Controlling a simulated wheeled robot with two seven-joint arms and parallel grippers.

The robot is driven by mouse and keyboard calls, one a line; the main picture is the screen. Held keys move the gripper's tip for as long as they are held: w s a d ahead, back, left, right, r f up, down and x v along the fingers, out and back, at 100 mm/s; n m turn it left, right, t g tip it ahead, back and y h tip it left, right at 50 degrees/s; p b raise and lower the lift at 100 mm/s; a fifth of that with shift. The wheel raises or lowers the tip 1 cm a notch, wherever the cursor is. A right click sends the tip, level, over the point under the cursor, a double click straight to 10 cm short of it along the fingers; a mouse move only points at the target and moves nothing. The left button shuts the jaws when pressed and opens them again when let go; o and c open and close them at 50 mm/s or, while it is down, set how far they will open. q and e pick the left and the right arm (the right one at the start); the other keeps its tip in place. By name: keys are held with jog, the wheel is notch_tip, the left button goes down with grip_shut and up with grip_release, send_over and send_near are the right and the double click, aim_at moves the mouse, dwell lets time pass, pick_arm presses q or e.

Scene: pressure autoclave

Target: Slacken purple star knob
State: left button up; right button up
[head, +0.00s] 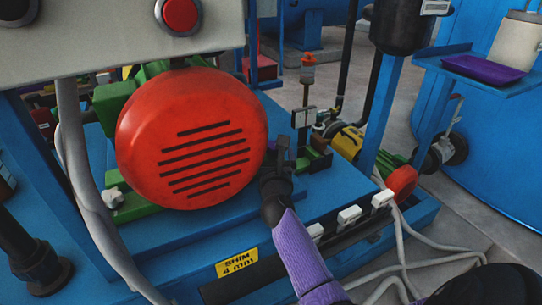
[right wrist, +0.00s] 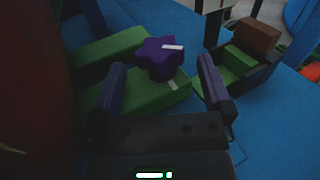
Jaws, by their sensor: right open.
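The purple star knob (right wrist: 158,58) shows in the right wrist view, with a white mark on its top. It sits on a green block (right wrist: 125,90) on the blue base. My right gripper (right wrist: 160,78) is open, its two dark fingers apart on either side of and short of the knob. In the head view my right gripper (head: 281,158) is beside the right edge of the red motor cover, at the end of a purple-sleeved arm. My left gripper is not in view.
The large red slotted motor cover (head: 195,138) stands close left of my right gripper. A second green block with a brown top (right wrist: 258,38) is to the right in the wrist view. White connectors with grey cables (head: 349,215) line the blue base's front edge.

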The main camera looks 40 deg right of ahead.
jog(key=shift+b+x, duration=0.3)
jog(key=shift+x, duration=0.6)
jog(key=shift+w+d, duration=0.1)
jog(key=c, duration=1.3)
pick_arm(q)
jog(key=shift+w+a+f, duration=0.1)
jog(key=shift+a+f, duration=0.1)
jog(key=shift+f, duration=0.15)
pick_arm(e)
jog(key=shift+o, duration=0.2)
